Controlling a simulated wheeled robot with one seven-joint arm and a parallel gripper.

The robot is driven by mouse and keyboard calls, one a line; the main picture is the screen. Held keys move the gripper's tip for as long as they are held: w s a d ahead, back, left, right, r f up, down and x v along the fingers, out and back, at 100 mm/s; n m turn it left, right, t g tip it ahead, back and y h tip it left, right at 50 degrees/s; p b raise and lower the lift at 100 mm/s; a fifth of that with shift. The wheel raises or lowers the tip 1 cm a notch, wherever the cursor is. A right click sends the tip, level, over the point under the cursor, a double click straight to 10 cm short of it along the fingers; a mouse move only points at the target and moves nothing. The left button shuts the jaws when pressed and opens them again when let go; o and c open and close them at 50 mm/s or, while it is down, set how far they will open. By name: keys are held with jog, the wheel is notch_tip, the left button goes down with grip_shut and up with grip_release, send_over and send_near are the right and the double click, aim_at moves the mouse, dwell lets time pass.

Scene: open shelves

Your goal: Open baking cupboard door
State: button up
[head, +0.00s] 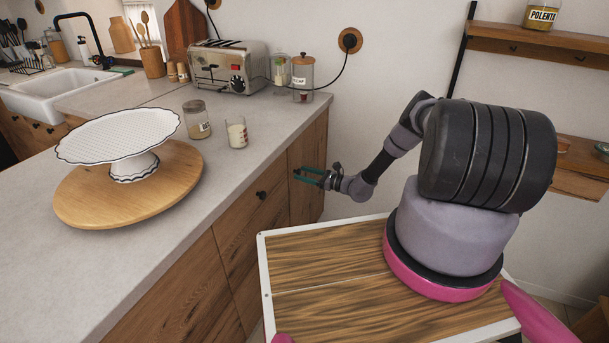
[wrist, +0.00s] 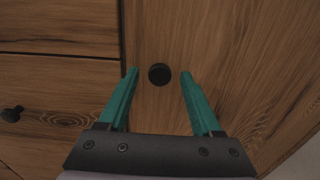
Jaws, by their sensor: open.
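The cupboard door (head: 307,173) is a wooden panel at the far end of the counter front, and it looks closed. In the wrist view the door (wrist: 215,45) fills the middle and right. Its round black knob (wrist: 159,74) shows there, between and just beyond my gripper's two teal fingertips. My gripper (head: 308,176) is open in front of the door, with one finger on each side of the knob and neither visibly touching it. In the head view the knob is hidden or too small to tell from the gripper.
Wooden drawers with black knobs (head: 261,195) lie left of the door. The grey counter (head: 62,283) above holds a cake stand (head: 120,138) on a round wooden board (head: 187,182), jars and a toaster (head: 229,68). Wall shelves (head: 540,44) are at the right. Floor beside the door is mostly hidden.

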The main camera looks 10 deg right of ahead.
grip_shut()
dwell(1.4)
